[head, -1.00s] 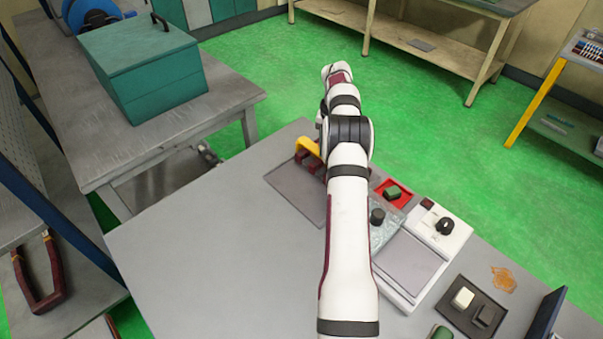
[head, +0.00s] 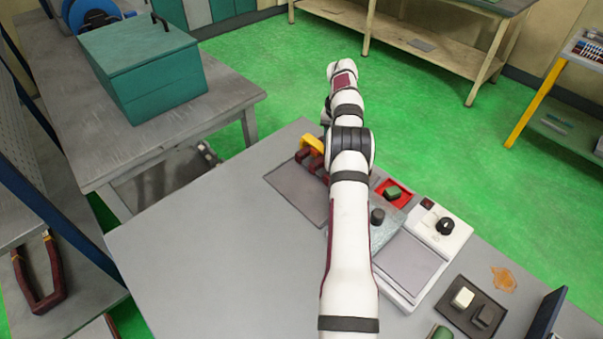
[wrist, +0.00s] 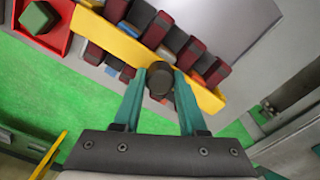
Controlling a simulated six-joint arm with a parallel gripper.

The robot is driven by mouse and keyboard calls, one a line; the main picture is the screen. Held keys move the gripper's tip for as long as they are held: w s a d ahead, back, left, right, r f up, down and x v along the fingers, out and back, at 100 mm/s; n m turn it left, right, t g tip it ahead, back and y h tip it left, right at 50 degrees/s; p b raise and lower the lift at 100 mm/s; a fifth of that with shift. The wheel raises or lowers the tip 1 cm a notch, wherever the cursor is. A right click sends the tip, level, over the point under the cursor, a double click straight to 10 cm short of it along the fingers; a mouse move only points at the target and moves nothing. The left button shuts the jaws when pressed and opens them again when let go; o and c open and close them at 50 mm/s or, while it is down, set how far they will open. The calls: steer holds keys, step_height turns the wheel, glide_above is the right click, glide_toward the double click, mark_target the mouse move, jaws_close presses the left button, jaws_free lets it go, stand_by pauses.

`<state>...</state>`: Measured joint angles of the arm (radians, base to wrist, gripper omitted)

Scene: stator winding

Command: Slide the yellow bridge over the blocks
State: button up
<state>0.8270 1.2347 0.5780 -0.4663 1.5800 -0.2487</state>
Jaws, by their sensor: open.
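The yellow bridge (wrist: 125,47) runs diagonally across the wrist view, and dark red and grey blocks (wrist: 192,52) show along both its sides. A dark round knob (wrist: 160,78) stands near its middle. My gripper (wrist: 163,88) is open, its two teal fingers on either side of the knob with gaps visible. In the head view, part of the bridge (head: 313,145) shows behind several dark red blocks (head: 316,166), left of my arm. My arm hides the rest of the bridge and the gripper there.
A grey plate (head: 292,195) lies beside the blocks. A red tray (head: 380,186) holding a green block (head: 393,193) stands to the right, near a white device (head: 452,236). The table's left part (head: 210,250) is clear.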

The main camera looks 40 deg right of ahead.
steer(key=shift+o, duration=0.4)
steer(key=shift+r, duration=2.9)
steer(key=w+a+r+n, duration=0.2)
steer(key=w+a+r, duration=0.1)
steer(key=a+r, duration=0.75)
steer(key=s+a+r+n, duration=0.1)
steer(key=s+a+r, duration=0.1)
steer(key=a, duration=0.6)
steer(key=s+a+r, duration=0.2)
steer(key=a, duration=0.7)
steer(key=s+a+n+y, duration=0.1)
steer(key=s+a+n, duration=0.1)
steer(key=s+a, duration=1)
steer(key=s+a+f, duration=0.2)
steer(key=s+a, duration=0.1)
steer(key=s, duration=0.3)
steer(key=s+a+f+n, duration=0.1)
steer(key=s+a+f, duration=0.2)
steer(key=s, duration=0.4)
steer(key=shift+f+y, duration=0.15)
steer(key=shift+y, duration=0.25)
